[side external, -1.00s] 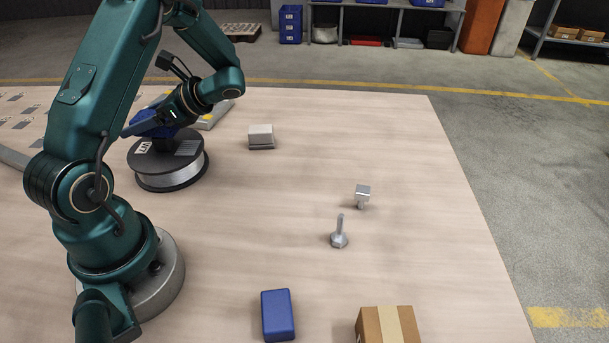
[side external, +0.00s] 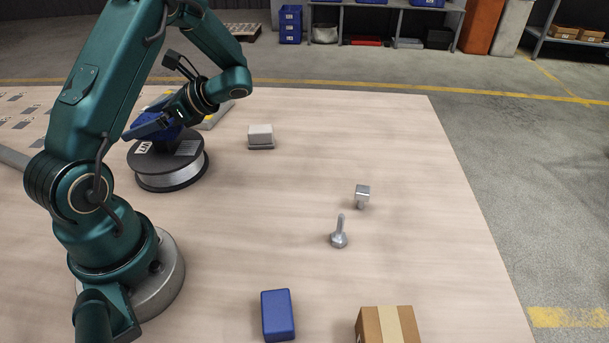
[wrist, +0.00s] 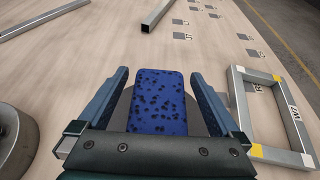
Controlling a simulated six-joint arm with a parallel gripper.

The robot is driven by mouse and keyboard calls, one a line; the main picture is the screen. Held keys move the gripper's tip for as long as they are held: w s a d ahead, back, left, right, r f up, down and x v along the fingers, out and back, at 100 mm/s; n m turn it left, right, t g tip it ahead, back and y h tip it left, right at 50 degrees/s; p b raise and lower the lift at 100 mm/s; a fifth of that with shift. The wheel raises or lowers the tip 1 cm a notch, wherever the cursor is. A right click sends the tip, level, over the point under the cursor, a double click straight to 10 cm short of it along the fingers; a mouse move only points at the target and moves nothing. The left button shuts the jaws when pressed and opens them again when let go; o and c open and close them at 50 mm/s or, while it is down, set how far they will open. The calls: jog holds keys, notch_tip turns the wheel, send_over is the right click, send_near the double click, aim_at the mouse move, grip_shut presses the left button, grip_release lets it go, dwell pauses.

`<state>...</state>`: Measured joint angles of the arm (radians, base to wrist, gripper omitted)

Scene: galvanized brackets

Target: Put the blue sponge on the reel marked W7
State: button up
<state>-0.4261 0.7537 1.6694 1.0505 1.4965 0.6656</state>
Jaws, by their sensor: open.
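The blue sponge (wrist: 160,98), spotted with dark pores, lies flat on top of the reel. The reel (side external: 170,180) is a dark-rimmed spool with silver winding and a white label whose characters I cannot read surely. In the wrist view the reel's dark top (wrist: 121,112) shows beside the sponge. My gripper (wrist: 158,82) is open, with one finger on each side of the sponge and a visible gap to each. In the side view my gripper (side external: 150,126) is just above the reel and hides part of the sponge (side external: 166,133).
A metal frame with yellow corners (wrist: 240,105) lies close right of the reel in the wrist view. A grey block (side external: 261,136), two metal parts (side external: 361,195) (side external: 339,238), a blue block (side external: 278,315) and a carton (side external: 388,325) stand apart.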

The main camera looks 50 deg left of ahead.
jog(key=v, duration=1)
jog(key=s+d+r+n+t+h, duration=0.1)
jog(key=s+d+n+t+h, duration=0.1)
jog(key=d+n+t+h, duration=0.2)
jog(key=s+d+r+n+t+h, duration=0.2)
jog(key=d+n+t+h, duration=0.3)
jog(key=d+t, duration=0.6)
jog(key=d, duration=0.6)
jog(key=shift+d+h, duration=0.3)
jog(key=shift+d, duration=0.05)
